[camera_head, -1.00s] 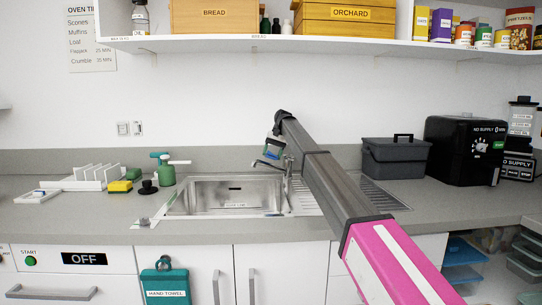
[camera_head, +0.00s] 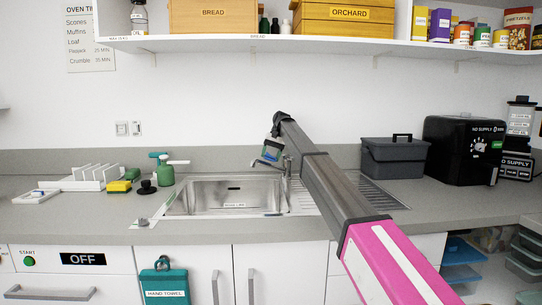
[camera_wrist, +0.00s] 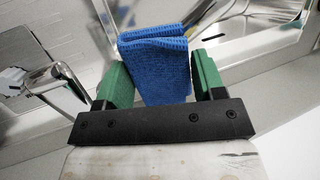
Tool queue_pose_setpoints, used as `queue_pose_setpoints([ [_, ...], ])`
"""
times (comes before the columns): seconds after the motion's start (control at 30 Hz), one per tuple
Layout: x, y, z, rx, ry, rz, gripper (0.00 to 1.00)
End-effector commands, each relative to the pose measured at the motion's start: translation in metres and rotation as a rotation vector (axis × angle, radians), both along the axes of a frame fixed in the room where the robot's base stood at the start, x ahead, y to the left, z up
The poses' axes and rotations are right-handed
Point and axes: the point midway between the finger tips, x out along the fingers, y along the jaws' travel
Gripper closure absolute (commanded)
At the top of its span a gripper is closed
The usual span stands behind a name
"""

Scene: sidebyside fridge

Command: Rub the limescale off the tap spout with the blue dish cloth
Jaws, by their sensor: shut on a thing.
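The blue dish cloth (camera_wrist: 158,65) is folded and held between the green fingers of my gripper (camera_wrist: 155,88) in the wrist view. My gripper (camera_head: 273,151) is small in the head view, just above the chrome tap spout (camera_head: 265,163) at the back of the sink. The tap body (camera_head: 287,166) stands just right of it. In the wrist view a curved chrome part, apparently of the tap (camera_wrist: 58,76), is left of the fingers. I cannot tell whether the cloth touches the spout, and no limescale can be made out.
The steel sink (camera_head: 190,207) is empty below. To its left are a green spray bottle (camera_head: 166,172), a yellow-green sponge (camera_head: 120,186) and a white rack (camera_head: 85,184). A grey bin (camera_head: 393,160) and black appliance (camera_head: 464,150) stand right. A shelf (camera_head: 250,42) hangs above.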

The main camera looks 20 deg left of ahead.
Motion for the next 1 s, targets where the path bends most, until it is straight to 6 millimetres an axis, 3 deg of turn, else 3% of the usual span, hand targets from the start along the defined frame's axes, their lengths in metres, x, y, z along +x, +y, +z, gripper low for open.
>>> queue_pose_setpoints([
  [0.67, -0.005, 0.002, -0.011, 0.000, 0.001, 0.000, 0.56],
  [1.0, -0.014, 0.006, -0.005, 0.000, 0.000, 0.001, 0.56],
])
